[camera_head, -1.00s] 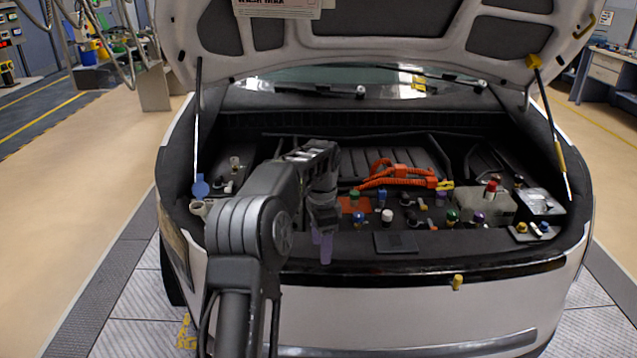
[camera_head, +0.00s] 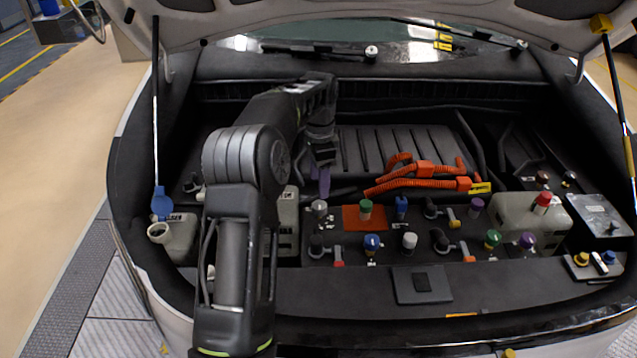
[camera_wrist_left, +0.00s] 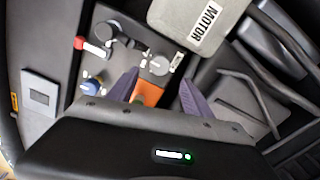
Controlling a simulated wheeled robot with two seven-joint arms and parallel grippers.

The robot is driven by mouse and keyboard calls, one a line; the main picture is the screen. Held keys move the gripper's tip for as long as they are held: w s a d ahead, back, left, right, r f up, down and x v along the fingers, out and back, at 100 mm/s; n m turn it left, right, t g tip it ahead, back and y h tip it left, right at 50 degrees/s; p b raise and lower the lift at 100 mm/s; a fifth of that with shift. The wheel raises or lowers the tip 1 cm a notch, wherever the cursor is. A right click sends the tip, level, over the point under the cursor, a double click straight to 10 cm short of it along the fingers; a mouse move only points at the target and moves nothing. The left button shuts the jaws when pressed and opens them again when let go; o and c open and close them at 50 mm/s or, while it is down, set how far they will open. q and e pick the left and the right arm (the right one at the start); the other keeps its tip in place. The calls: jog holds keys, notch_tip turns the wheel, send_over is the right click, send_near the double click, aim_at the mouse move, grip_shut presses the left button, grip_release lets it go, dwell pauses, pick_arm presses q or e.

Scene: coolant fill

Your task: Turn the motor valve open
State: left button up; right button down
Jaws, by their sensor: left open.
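The MOTOR tank, a pale grey box, shows its label in the left wrist view (camera_wrist_left: 195,18). It is partly hidden behind my arm in the head view (camera_head: 288,222). Near it is a black valve with a red lever (camera_head: 337,250), also in the wrist view (camera_wrist_left: 92,47). I cannot read which valve is the motor valve. My left gripper (camera_head: 321,180) hangs over the engine bay with its purple fingers apart and empty. In the wrist view its fingertips (camera_wrist_left: 158,80) flank the area of a grey round cap (camera_wrist_left: 160,65) and an orange plate (camera_wrist_left: 148,94). My right gripper is out of view.
Several coloured caps and levers, including a blue cap (camera_head: 372,243), crowd the bay. Orange hoses (camera_head: 420,180) lie behind them. A filler neck with an open blue lid (camera_head: 162,203) is at left. The raised hood and its struts bound the space.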

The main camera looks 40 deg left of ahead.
aim_at(319, 205)
pick_arm(q)
jog(key=shift+w+a, duration=0.1)
jog(key=shift+w, duration=0.05)
jog(key=shift+s+r, duration=0.15)
jog(key=shift+s, duration=0.05)
jog(key=shift+f+p, duration=0.75)
jog(key=shift+f, duration=3.2)
jog(key=shift+c, duration=0.6)
grip_shut()
